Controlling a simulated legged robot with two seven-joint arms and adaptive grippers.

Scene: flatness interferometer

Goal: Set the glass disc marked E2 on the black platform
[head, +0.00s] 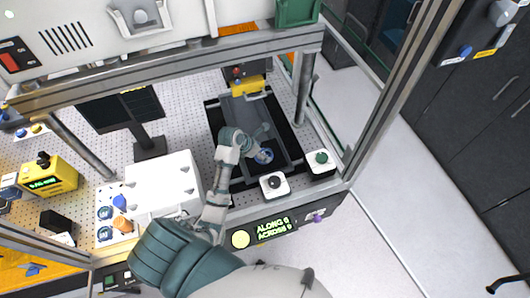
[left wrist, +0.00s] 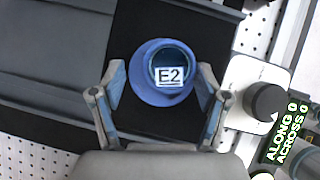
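The glass disc marked E2 (left wrist: 168,58) is a dark round face with a white label, on a wider blue round rim. Any contact is hard to see, and I cannot tell whether the disc rests fully on the platform (head: 283,140). My right gripper is not in view.
Frame posts (head: 304,88) surround the perforated bench. The display reads ALONG 0, ACROSS 0.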

